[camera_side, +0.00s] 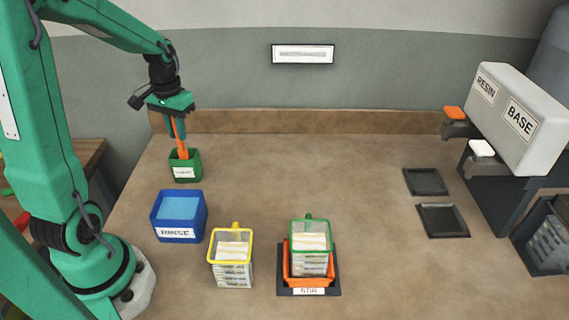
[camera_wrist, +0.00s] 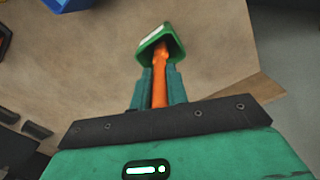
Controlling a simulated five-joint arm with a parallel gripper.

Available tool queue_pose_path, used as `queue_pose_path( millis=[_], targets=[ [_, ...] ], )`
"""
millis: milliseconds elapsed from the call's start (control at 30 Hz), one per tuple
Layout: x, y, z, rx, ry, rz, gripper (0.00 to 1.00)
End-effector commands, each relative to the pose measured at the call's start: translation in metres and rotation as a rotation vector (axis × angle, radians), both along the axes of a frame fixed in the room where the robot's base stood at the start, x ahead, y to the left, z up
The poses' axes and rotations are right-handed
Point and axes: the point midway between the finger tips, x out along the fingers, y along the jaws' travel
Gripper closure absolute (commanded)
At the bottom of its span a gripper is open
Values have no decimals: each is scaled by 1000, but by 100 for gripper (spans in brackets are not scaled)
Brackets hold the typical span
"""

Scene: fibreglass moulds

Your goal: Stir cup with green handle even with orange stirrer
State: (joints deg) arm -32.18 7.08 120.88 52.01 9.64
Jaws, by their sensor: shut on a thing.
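My gripper (camera_side: 177,124) is shut on the orange stirrer (camera_side: 180,139) above the green holder (camera_side: 185,166) at the back left. The stirrer's lower end is in or just over the holder; I cannot tell how deep. In the wrist view the orange stirrer (camera_wrist: 160,85) runs between the fingers towards the green holder (camera_wrist: 150,42). The cup with the green handle (camera_side: 311,242) sits upright in an orange holder (camera_side: 308,277) on a dark pad at the front middle, with pale contents inside. It is well apart from my gripper.
A blue RINSE tub (camera_side: 178,231) stands in front of the green holder. A cup with a yellow handle (camera_side: 232,268) stands left of the orange holder. At the right are two dark pads (camera_side: 427,182) and a RESIN/BASE dispenser (camera_side: 515,120). The middle of the table is clear.

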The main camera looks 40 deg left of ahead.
Motion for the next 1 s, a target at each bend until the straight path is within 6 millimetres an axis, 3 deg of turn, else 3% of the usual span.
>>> queue_pose_path(
  millis=[1000],
  targets=[
    [0,0,58,0,-1,0,100]
  ],
)
